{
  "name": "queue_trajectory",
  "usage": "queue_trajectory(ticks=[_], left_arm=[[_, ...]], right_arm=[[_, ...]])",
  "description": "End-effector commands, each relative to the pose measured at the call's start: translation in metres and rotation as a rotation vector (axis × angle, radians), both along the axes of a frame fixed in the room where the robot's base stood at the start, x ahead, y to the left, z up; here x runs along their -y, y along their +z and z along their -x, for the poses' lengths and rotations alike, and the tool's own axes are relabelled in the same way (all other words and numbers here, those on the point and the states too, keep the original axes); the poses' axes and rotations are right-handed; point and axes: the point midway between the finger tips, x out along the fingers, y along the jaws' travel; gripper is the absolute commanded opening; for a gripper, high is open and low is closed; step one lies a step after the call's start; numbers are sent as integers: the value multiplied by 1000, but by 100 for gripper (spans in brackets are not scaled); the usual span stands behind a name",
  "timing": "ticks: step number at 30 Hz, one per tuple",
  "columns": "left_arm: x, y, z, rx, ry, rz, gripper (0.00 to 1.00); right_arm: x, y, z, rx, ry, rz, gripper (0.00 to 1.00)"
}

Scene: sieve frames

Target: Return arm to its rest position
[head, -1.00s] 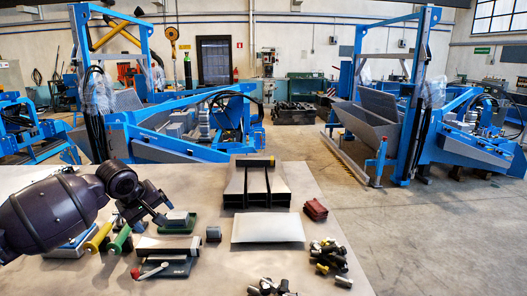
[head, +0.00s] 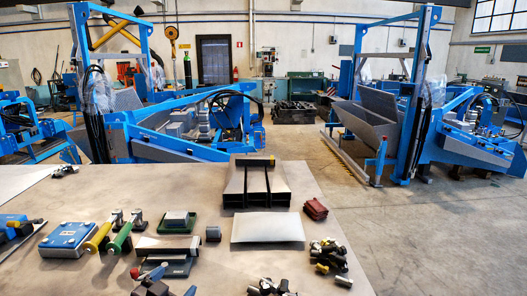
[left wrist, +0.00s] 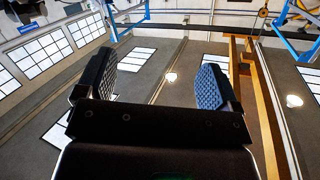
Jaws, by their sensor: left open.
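That view looks up past the fingers at the roof windows, lamps and a yellow beam. The rest of my left arm is out of the head view. My right gripper is in neither view.
The grey table (head: 110,190) holds a blue box (head: 70,240), yellow (head: 99,238) and green (head: 119,239) handled tools, a light plate (head: 267,228), a dark slotted block (head: 255,185), a red block (head: 315,209) and several small fittings (head: 328,256). Open floor (head: 430,240) lies right.

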Motion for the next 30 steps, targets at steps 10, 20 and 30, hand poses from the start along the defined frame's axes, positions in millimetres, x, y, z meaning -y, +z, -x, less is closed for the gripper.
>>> queue_trajectory(ticks=[10, 20, 30], left_arm=[[-40, -85, 105, -123, 202, 46, 87], [-61, -161, 215, -343, 358, 112, 87], [-64, -175, 240, -391, 377, 110, 87]], right_arm=[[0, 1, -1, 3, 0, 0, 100], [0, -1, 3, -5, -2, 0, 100], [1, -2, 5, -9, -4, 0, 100]])
